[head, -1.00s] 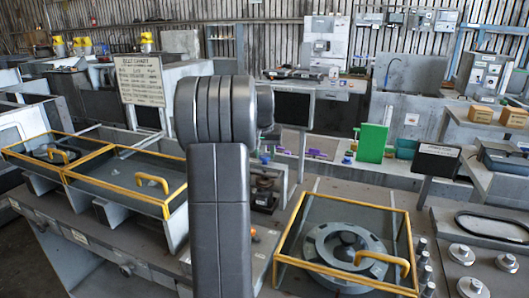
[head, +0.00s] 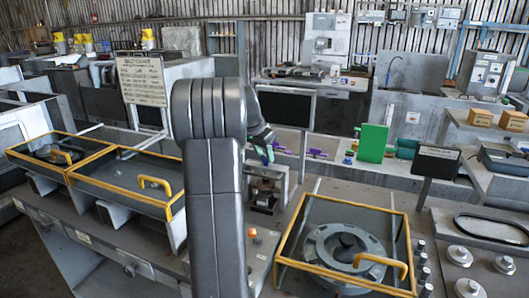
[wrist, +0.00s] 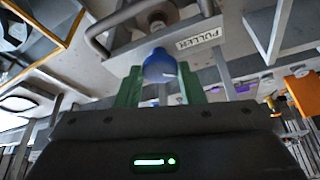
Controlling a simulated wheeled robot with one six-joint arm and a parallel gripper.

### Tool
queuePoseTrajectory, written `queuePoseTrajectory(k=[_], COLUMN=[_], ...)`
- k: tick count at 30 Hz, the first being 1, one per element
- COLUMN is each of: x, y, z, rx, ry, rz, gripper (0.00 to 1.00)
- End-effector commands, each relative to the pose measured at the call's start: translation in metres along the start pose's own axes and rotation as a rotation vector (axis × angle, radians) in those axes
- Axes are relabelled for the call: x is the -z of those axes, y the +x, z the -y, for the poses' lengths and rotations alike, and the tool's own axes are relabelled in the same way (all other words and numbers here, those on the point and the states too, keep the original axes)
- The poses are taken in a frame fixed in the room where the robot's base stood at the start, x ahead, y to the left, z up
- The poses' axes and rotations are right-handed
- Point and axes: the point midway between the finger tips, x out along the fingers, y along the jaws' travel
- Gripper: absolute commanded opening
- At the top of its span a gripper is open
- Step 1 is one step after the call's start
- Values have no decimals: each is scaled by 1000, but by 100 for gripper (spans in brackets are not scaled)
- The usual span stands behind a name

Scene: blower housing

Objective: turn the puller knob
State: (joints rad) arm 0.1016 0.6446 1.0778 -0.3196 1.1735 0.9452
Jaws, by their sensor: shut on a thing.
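The puller knob (wrist: 160,66) is blue and rounded. It sits between the two green fingers of my gripper (wrist: 164,85) in the wrist view, beside a plate labelled PULLER (wrist: 193,41). My gripper is shut on the knob. In the head view my gripper (head: 268,153) shows only in part behind my arm, just above the grey metal puller (head: 265,188). The knob itself is hidden there.
A yellow-framed clear cover with a handle (head: 385,262) stands over a round housing (head: 343,245) to the right. More yellow-framed covers (head: 140,183) lie left. A small orange knob (head: 251,232) sits in front of the puller. A metal bar (wrist: 97,35) runs close beside the knob.

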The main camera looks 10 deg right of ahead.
Motion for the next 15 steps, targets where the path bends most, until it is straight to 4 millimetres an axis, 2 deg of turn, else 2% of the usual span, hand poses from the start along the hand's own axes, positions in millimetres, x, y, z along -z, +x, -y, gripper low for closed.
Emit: queuePoseTrajectory(k=[15], x=[0], y=[0], z=[1], rx=[-41], ry=[99], rz=[0], gripper=[12])
